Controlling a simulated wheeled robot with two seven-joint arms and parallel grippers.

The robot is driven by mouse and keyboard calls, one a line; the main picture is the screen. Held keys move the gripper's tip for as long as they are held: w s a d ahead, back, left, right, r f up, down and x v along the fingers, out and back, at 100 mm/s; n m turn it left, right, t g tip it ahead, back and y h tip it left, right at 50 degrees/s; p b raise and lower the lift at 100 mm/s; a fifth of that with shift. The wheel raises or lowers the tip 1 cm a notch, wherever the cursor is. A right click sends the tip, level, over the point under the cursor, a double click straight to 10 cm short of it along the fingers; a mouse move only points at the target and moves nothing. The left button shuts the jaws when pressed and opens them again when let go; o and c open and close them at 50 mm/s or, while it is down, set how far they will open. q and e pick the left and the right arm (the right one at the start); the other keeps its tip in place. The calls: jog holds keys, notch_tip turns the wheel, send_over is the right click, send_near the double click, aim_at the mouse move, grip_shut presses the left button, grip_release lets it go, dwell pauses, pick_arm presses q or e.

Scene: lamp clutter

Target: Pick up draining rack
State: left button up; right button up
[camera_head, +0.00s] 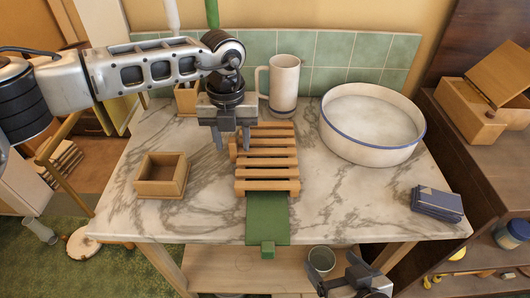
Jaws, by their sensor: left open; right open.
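The draining rack (268,173) is a wooden slatted rack lying on the marble tabletop near its middle. Its front end sits by a green strip (267,215) that runs over the table's front edge. My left gripper (231,145) points down at the rack's back left side, with its fingers apart. The picture does not settle whether it touches the rack. My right gripper (338,272) is at the bottom of the view, in front of the table and below its top, open and away from the rack.
A white mug (284,86) stands behind the rack, and a large white basin (371,150) with a blue rim is to its right. An open wooden box (162,175) is to the left.

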pick_arm(q)
grip_shut()
jog(key=shift+r, duration=0.1)
notch_tip(320, 180, up, 10)
dwell(0.5)
dwell(0.3)
jog(key=shift+f, duration=5.05)
